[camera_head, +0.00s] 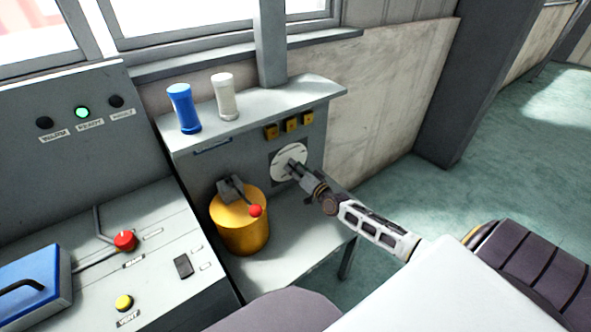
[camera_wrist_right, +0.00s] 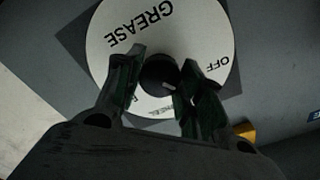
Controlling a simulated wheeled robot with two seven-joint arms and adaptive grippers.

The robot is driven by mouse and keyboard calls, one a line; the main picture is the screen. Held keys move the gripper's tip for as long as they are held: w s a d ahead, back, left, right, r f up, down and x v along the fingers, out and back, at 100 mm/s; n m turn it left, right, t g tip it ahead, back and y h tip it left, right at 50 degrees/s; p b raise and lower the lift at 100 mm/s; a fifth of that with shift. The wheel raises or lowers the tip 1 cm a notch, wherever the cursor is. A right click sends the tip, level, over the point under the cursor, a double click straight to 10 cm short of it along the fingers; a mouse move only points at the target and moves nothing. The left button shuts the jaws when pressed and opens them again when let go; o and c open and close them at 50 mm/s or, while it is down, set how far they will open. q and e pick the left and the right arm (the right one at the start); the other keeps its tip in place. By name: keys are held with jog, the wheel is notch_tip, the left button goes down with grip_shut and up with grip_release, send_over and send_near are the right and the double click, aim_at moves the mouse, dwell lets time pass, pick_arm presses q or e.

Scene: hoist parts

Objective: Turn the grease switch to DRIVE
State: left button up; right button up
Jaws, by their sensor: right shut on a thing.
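The grease switch is a round white dial (camera_head: 283,158) on a dark square plate, on the grey cabinet's front face. In the right wrist view the dial (camera_wrist_right: 205,30) reads GREASE and OFF, upside down. Its black knob (camera_wrist_right: 158,72) sits between my right gripper's fingers, with a short pale mark on it. Some lettering lies partly hidden below the knob; I cannot read DRIVE. My right gripper (camera_head: 294,171) is shut on the knob, and its fingers (camera_wrist_right: 162,70) also show in the right wrist view. My left gripper is out of view.
A yellow drum (camera_head: 240,228) with a red-balled lever (camera_head: 256,211) stands left of my right gripper. Blue (camera_head: 183,108) and white (camera_head: 223,97) cylinders stand on the cabinet top. A control console (camera_head: 150,250) fills the left. Open floor (camera_head: 530,130) lies right.

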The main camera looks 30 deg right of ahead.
jog(key=shift+m, duration=1.1)
jog(key=o, duration=1)
jog(key=shift+s, duration=0.1)
jog(key=shift+s, duration=0.15)
jog(key=shift+s+d, duration=0.15)
jog(key=shift+s, duration=1.75)
jog(key=shift+s+d, duration=0.2)
jog(key=shift+s, duration=1.75)
jog(key=shift+s+d, duration=0.15)
jog(key=shift+s, duration=1.75)
